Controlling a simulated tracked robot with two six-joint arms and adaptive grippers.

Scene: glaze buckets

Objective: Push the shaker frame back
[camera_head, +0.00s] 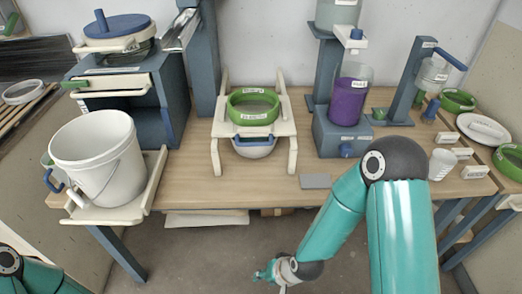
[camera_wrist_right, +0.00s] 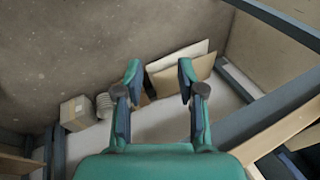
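At the left, a cream frame (camera_head: 155,178) sticks out from the blue shaker machine (camera_head: 176,95), past the table's front edge. A large white bucket (camera_head: 98,155) stands upright on it and hides much of it. A blue handle (camera_head: 53,181) shows at its front left. My right gripper (camera_head: 270,276) hangs in front of the table, low and right of the frame, well apart from it. In the right wrist view, its fingers (camera_wrist_right: 159,67) are spread with nothing between them. My left arm shows only at the lower left corner; its gripper is out of view.
A cream stand (camera_head: 284,128) with a green sieve (camera_head: 253,107) over a bowl stands mid-table. A purple-filled container (camera_head: 348,100) sits to its right. The wood between bucket and stand is clear. Under the table lie boards (camera_wrist_right: 180,75) and a box (camera_wrist_right: 77,112).

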